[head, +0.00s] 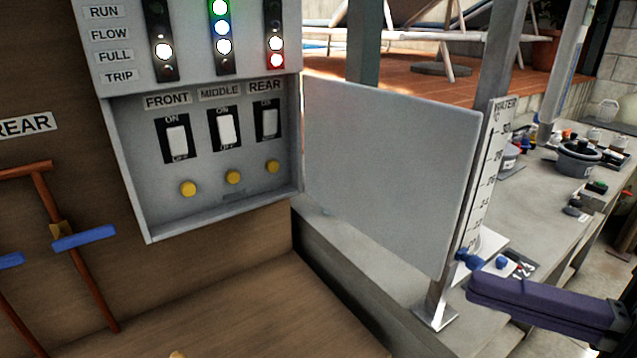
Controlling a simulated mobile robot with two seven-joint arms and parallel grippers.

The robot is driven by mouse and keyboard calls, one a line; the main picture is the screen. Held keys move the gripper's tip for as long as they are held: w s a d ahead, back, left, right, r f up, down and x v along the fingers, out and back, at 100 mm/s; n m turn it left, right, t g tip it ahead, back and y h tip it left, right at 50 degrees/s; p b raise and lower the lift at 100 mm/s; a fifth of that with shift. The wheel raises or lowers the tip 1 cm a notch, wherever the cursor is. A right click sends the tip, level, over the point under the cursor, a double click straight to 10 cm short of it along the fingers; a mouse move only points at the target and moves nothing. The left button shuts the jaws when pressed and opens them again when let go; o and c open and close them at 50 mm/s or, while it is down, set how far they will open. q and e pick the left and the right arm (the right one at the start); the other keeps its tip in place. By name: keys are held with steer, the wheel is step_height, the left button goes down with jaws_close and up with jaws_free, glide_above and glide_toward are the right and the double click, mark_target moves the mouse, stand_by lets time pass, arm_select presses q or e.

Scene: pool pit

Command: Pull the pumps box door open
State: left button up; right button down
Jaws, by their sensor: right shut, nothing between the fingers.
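The pumps box (222,205) is a grey box on the brown wooden wall, with FRONT, MIDDLE and REAR switches and yellow buttons inside. Its door (385,165) is a flat pale grey panel. It stands swung out to the right, hinged along the box's right edge, so the inside shows. My right gripper (480,287), dark purple, is at the lower right, just beyond the lower right corner of the door. Its fingers are together with nothing between them. It seems apart from the door, but I cannot tell the gap exactly. My left gripper is not in view.
A post with a white water scale (484,180) stands just behind the door's free edge. A grey counter (535,205) with pots, jars and small parts runs along the right. Copper pipes with blue handles (84,238) are at the left.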

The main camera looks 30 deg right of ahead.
steer(key=w+a, duration=0.1)
steer(key=w, duration=0.7)
steer(key=shift+n+p, duration=0.3)
steer(key=shift+w, duration=0.1)
stand_by(0.3)
